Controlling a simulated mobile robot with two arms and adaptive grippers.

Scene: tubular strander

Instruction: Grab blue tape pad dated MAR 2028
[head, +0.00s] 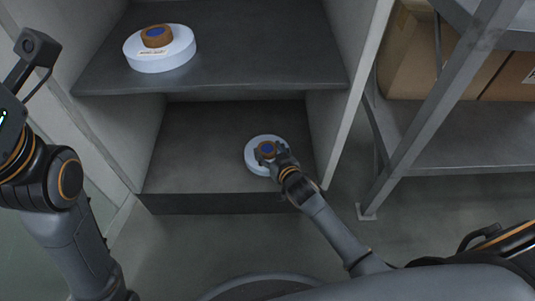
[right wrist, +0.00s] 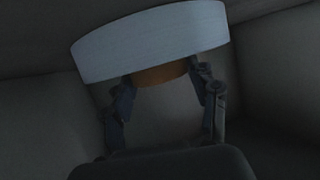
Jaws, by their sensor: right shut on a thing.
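A white round tape pad (head: 257,168) with a brown core and blue centre is at the lower shelf. My right gripper (head: 272,156) is shut on its brown core from the near right side. The right wrist view shows the brown core (right wrist: 160,74) between the two fingers, with the white disc (right wrist: 150,42) beyond it. A second white pad (head: 160,58), also with a brown core and blue centre, sits on the upper shelf and bears a small label (head: 152,52). I cannot read any date. My left arm shows at the left, but its gripper is not visible.
The dark upper shelf (head: 250,65) overhangs the back of the lower shelf (head: 200,160). Grey side panels bound the bay. A metal rack (head: 450,130) with cardboard boxes (head: 415,60) stands at the right. The lower shelf left of the pad is clear.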

